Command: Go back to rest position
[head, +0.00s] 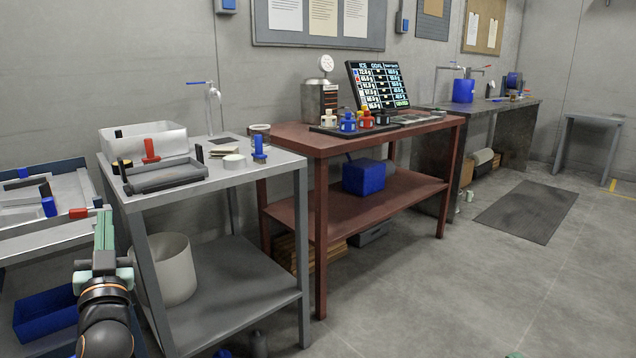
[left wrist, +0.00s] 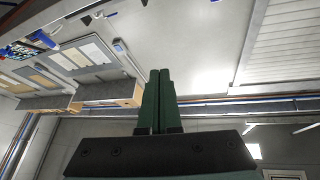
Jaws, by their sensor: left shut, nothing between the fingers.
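My left gripper (head: 104,215) is at the lower left of the head view, in front of the grey workbench's left end. Its green fingers point up and away from me. In the left wrist view its two fingers (left wrist: 158,72) are pressed together with nothing between them. That camera looks toward the wall boards and the upper part of the chamber.
A grey bench (head: 245,175) with a shallow tray (head: 165,178) and a white bin (head: 145,140) stands close by my left arm. A red-brown table (head: 300,141) stands beyond. Open floor (head: 440,290) lies at right. A tiny green sliver at the head view's bottom edge is unclear.

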